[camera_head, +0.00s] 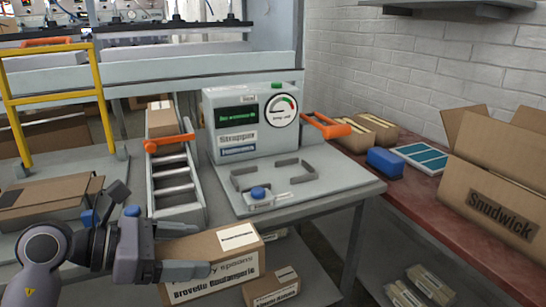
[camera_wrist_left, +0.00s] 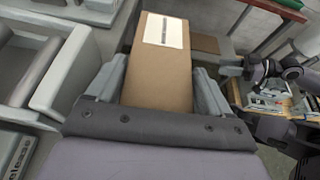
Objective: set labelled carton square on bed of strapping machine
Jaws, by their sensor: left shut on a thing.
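The labelled brown carton (camera_head: 212,262) has a white label on top and printing on its side. My left gripper (camera_head: 188,250) is shut on it, one finger on each side, and holds it in front of the bench's front edge. In the left wrist view the carton (camera_wrist_left: 160,78) sits between both fingers (camera_wrist_left: 160,95), label at its far end. The strapping machine (camera_head: 240,118) has a dial and a green display. Its grey bed (camera_head: 325,180) carries corner brackets (camera_head: 270,175) and a blue button, and is bare of cartons. A dark arm, seemingly my right, shows in the left wrist view; its jaws are unclear.
A roller chute (camera_head: 175,185) with a carton at its top stands left of the machine. Another carton (camera_head: 271,287) lies on the shelf below. The red side table (camera_head: 425,225) holds a blue box (camera_head: 384,162) and an open Snudwick box (camera_head: 497,200).

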